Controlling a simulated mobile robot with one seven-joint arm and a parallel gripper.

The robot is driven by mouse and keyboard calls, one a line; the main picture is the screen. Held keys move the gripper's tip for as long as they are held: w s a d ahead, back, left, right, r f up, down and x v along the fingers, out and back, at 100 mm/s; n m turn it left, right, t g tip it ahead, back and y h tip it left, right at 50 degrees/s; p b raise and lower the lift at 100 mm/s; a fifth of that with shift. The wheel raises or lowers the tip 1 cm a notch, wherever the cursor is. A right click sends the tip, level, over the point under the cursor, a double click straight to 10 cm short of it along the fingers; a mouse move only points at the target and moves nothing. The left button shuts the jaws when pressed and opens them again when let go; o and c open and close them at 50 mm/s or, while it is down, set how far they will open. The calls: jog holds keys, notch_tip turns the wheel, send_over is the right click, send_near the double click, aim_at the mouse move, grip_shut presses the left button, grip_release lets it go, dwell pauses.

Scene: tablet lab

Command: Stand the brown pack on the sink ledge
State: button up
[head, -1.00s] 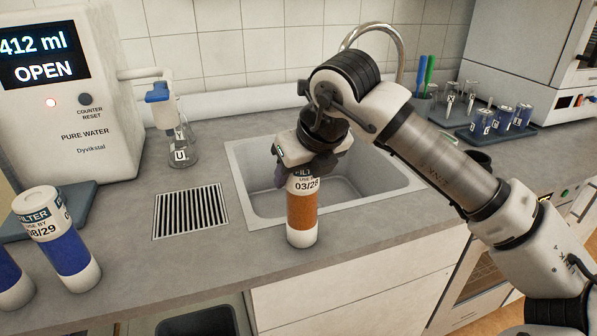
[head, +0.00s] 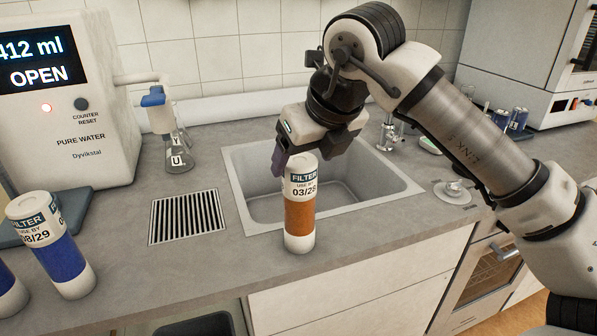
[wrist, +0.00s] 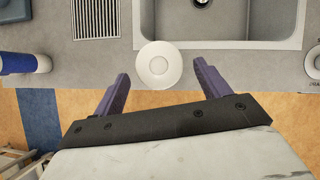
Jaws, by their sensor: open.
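The brown pack (head: 299,212) is a white filter cylinder with a brown band, marked 03/28. It stands upright on the sink ledge (head: 345,222), the strip of counter in front of the sink basin (head: 262,207). In the wrist view its round white top (wrist: 158,65) shows between and just beyond the fingertips. My gripper (wrist: 159,80) is open, with its two purple fingers apart and nothing between them. In the head view my gripper (head: 279,160) is above and behind the pack, clear of its top.
Blue-banded filter packs (head: 62,250) stand at the left. A drain grille (head: 187,217) lies left of the sink. A water dispenser (head: 70,100) and a flask (head: 176,150) stand behind. A bin (head: 195,323) is below the counter.

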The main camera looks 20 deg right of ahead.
jog(key=v, duration=0.6)
